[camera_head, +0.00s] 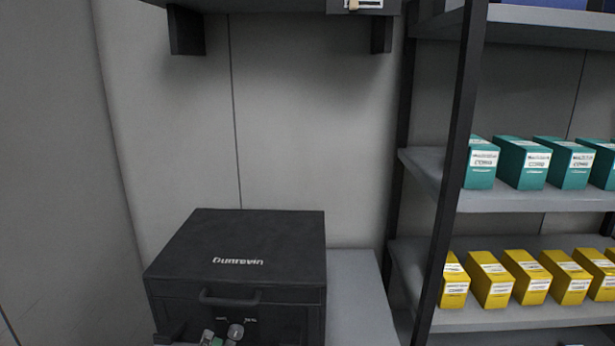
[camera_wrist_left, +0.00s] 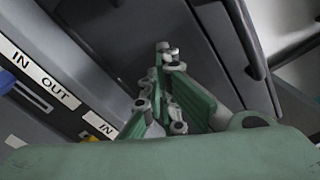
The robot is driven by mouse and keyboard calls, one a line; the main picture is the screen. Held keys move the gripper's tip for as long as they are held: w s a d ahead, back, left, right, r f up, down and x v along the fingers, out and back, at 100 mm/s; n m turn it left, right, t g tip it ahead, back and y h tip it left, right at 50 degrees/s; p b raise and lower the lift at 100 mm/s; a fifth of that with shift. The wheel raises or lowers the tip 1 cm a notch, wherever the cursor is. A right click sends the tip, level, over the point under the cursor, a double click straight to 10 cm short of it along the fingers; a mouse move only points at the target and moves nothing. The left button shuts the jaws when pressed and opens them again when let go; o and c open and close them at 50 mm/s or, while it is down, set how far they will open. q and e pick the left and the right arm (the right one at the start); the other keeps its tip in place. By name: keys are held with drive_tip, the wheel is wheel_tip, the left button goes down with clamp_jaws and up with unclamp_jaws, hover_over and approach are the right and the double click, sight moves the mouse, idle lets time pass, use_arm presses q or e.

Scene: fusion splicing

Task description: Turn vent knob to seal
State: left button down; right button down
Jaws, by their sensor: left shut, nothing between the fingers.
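A black box-shaped unit (camera_head: 240,245) with a lid handle (camera_head: 230,297) stands at the lower middle of the head view. A small round grey knob (camera_head: 236,331) sits on its front face between two small labels too tiny to read; I take it for the vent knob. My left gripper (camera_head: 213,338) shows only its tip at the bottom edge, just left of the knob; contact cannot be told. In the left wrist view its green fingers (camera_wrist_left: 167,52) are closed together, empty, in front of a dark surface. The knob cannot be made out there. My right gripper is not in view.
The left wrist view shows a panel with IN and OUT labels (camera_wrist_left: 40,78) and a blue part (camera_wrist_left: 30,96). A shelf rack (camera_head: 450,190) at right holds teal boxes (camera_head: 522,163) and yellow boxes (camera_head: 527,277). Bare grey counter (camera_head: 355,300) lies right of the unit.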

sight(236, 332)
use_arm(q)
drive_tip(key=shift+w, duration=0.85)
drive_tip(key=shift+w+r, duration=0.15)
drive_tip(key=shift+r, duration=0.05)
drive_tip(key=shift+d+f, duration=0.1)
drive_tip(key=shift+d, duration=0.15)
drive_tip(key=shift+d+r, duration=0.3)
drive_tip(key=shift+r, duration=0.05)
drive_tip(key=shift+d, duration=0.25)
idle(0.5)
drive_tip(key=shift+p, duration=0.4)
